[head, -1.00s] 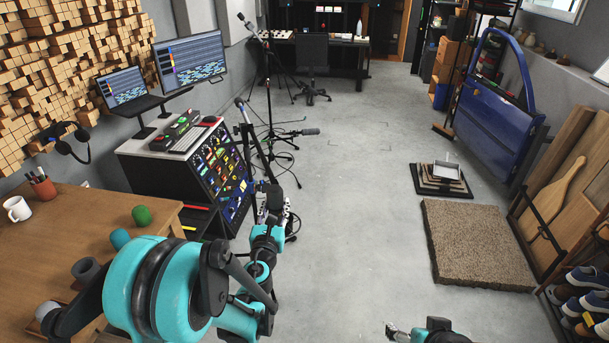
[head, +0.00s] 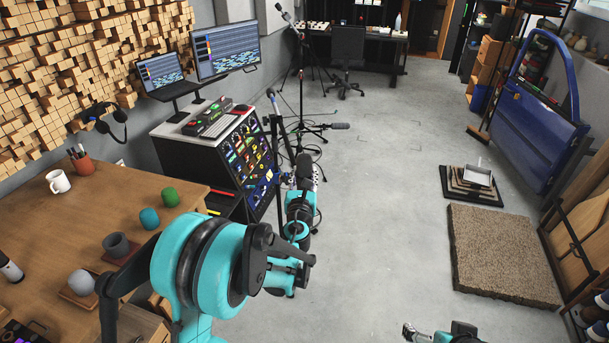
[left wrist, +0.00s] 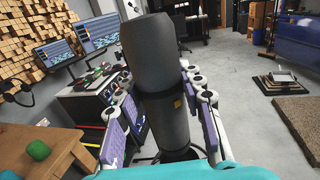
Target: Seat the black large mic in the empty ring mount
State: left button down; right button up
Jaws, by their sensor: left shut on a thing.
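The black large mic (left wrist: 162,85) stands nearly upright in my left gripper (left wrist: 166,115), between its two fingers, in the left wrist view. In the head view the mic (head: 304,167) shows small and dark above my left gripper (head: 303,185), out past the table's right edge. My right gripper (head: 408,332) shows small at the bottom edge; its fingers are too small to read. I cannot make out the empty ring mount in either view.
Thin mic stands (head: 276,140) rise beyond the left gripper, with cables on the floor. A wooden table (head: 110,220) holds a mug and several small objects at left. A mixing console (head: 235,155) stands behind it. Open floor lies right, before a carpet block (head: 505,255).

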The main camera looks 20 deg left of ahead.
pick_arm(q)
jog(key=shift+f+b, duration=1.85)
jog(key=shift+f, duration=0.55)
jog(key=shift+b, duration=0.35)
jog(key=shift+f+b, duration=2.65)
jog(key=shift+f, duration=0.2)
jog(key=c, duration=0.9)
grip_release()
jog(key=shift+s, duration=0.15)
jog(key=s, duration=0.4)
jog(key=s+d, duration=0.1)
jog(key=s, duration=0.2)
jog(key=s+d, duration=0.1)
jog(key=s, duration=0.3)
jog(key=shift+s+d, duration=0.15)
jog(key=shift+s, duration=0.15)
